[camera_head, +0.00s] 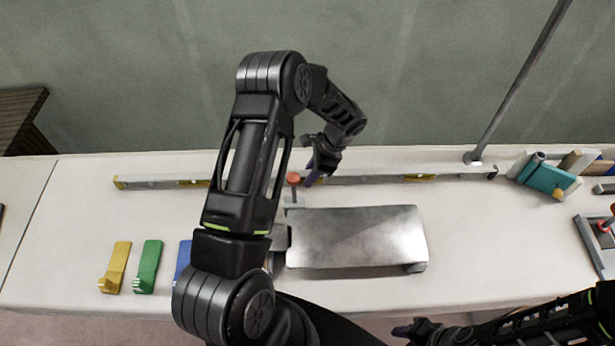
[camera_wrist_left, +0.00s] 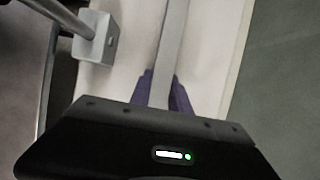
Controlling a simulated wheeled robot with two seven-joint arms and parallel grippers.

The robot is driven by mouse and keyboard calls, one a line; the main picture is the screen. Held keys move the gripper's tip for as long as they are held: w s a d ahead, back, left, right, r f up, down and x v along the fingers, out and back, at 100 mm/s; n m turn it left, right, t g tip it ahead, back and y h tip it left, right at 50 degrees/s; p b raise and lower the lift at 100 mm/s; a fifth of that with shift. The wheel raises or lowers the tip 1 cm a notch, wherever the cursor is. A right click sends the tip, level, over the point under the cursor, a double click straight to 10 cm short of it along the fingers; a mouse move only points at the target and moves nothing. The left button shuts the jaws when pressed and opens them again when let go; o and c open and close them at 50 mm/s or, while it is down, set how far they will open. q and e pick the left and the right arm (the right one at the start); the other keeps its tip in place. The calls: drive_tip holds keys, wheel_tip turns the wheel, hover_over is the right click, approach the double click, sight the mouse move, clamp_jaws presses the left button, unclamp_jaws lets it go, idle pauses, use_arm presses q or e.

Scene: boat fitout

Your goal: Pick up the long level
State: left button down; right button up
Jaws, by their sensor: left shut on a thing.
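The long level (camera_head: 370,180) is a thin grey bar with yellow parts, lying along the back of the white worktop. It also shows in the left wrist view as a grey strip (camera_wrist_left: 172,45) running up between the purple fingers. My left gripper (camera_head: 316,172) is shut on the level near its middle. In the left wrist view the gripper's fingers (camera_wrist_left: 163,92) sit on both sides of the bar. My forearm hides part of the level's left half. I cannot tell whether the level touches the worktop. My right gripper (camera_head: 405,331) is at the lower edge, away from the level, its opening unclear.
A flat metal plate (camera_head: 355,235) stands in front of the level, beside a red-topped part (camera_head: 293,178). A slanted grey pole (camera_head: 515,85) meets the worktop near the level's right end. Yellow (camera_head: 116,266) and green (camera_head: 147,266) pieces lie front left. A teal item (camera_head: 548,180) is at right.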

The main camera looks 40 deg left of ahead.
use_arm(q)
drive_tip(key=shift+w+r, duration=0.1)
drive_tip(key=shift+r, duration=0.05)
wheel_tip(320, 180, up, 9)
drive_tip(key=shift+r+b, duration=0.1)
drive_tip(key=shift+b, duration=1.05)
drive_tip(key=shift+r, duration=0.3)
